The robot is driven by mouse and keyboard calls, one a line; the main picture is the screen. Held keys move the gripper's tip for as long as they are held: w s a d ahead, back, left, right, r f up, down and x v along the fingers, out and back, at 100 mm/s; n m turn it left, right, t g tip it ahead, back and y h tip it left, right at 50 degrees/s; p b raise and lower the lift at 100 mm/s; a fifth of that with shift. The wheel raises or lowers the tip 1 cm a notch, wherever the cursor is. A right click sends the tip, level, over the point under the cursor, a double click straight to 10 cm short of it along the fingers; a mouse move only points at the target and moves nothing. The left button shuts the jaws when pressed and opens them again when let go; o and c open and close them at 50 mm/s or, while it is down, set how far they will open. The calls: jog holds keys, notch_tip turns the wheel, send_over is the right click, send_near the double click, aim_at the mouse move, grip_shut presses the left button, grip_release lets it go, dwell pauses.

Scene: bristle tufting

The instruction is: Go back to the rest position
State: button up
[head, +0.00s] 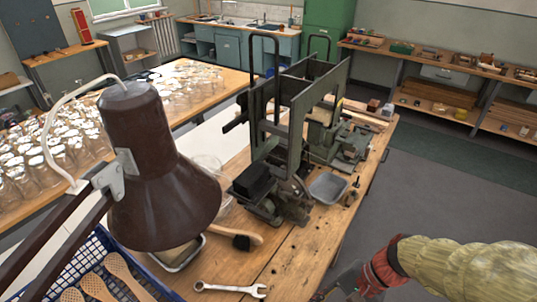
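My arm comes in at the lower right, in a yellow-green padded sleeve with a red cuff. My gripper (340,287) is a dark shape at the bottom edge, just beyond the cuff and beside the right edge of the wooden workbench (300,245). Its fingers are small, dark and partly cut off by the frame, so whether it is open or shut does not show. Nothing held can be made out. A green tufting machine (300,120) stands on the bench, apart from my gripper. A brush with a wooden handle (238,236) lies in front of it.
A brown lamp (150,170) covers the left of the bench. A blue crate (95,265) holds wooden brush bodies. A wrench (230,289) lies at the front; a grey tray (327,187) sits by the machine. Glass jars fill the left table. Floor at right is clear.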

jog(key=d+r+n+t+h, duration=0.3)
jog(key=r+n, duration=0.1)
jog(key=r, duration=0.5)
jog(key=w+d+r+n+t+h, duration=0.1)
jog(key=d+r+n+t+h, duration=0.2)
jog(key=r, duration=0.6)
jog(key=shift+w+d+n+t+h, duration=0.25)
jog(key=shift+d+n+h, duration=0.3)
jog(key=shift+n, duration=0.45)
